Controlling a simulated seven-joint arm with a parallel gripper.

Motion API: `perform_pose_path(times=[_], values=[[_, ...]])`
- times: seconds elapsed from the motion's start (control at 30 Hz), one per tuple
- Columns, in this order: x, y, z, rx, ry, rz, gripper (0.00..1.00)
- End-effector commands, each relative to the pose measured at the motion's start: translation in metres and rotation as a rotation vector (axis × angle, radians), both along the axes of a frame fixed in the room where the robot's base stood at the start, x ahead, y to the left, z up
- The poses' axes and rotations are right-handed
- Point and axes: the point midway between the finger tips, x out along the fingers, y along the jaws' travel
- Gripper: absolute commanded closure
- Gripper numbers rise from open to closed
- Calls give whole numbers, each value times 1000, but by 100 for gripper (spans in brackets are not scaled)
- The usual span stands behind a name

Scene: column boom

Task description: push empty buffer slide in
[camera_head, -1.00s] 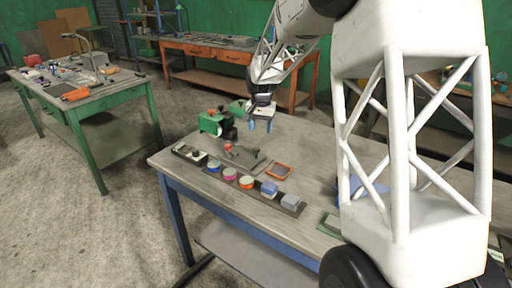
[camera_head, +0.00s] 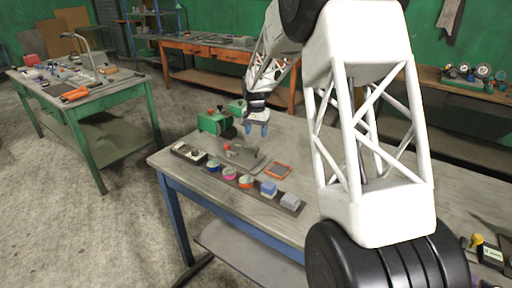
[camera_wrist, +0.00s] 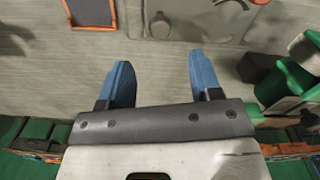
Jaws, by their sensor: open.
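My gripper (camera_head: 257,128) hangs over the workbench with its two blue fingers spread and nothing between them. In the wrist view the open fingers (camera_wrist: 159,68) point toward a grey plate (camera_wrist: 200,18) at the top of the picture. In the head view this grey plate fixture (camera_head: 244,159), with a red knob (camera_head: 228,147), lies below and left of my gripper. I cannot tell for sure which part is the buffer slide. An orange-framed dark tray (camera_head: 279,171) lies right of the plate; it also shows at the wrist view's top left (camera_wrist: 92,13).
A green device (camera_head: 211,123) stands left of my gripper, and at the right in the wrist view (camera_wrist: 290,82). A dark strip (camera_head: 257,191) with coloured round pieces and blocks runs along the front edge. A black box (camera_head: 188,152) sits at the front-left corner.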

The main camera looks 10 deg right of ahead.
Motion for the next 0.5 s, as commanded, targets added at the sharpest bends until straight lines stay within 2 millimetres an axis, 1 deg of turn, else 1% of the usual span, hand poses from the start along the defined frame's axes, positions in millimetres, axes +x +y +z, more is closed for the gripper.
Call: perform_pose_path(times=[0.17, 0.5], values=[[0, 0, -12, 0, 2, 0, 42], [0, 0, -51, 0, 2, 0, 42]])
